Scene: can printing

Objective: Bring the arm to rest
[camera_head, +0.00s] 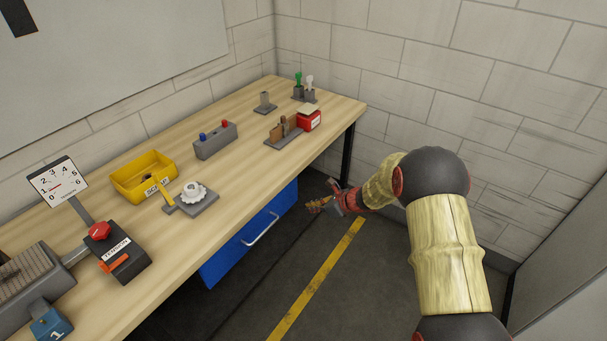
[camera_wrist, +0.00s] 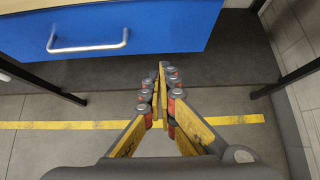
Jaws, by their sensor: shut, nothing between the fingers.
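My gripper (camera_head: 312,206) is at the end of my arm, out past the bench's front edge and above the dark floor. It is shut and empty. In the wrist view the fingers of my gripper (camera_wrist: 160,72) meet at their tips, with nothing between them. My arm comes in from the lower right in the head view, bends at a dark joint and reaches left toward the bench. The gripper touches nothing that I can see.
The wooden bench (camera_head: 235,126) holds a yellow bin (camera_head: 143,177), a grey box with buttons (camera_head: 215,142), a dial gauge (camera_head: 57,181) and a red box (camera_head: 309,119). A blue drawer (camera_head: 250,232) with a handle (camera_wrist: 88,46) is under it. A yellow line (camera_head: 318,277) crosses the open floor.

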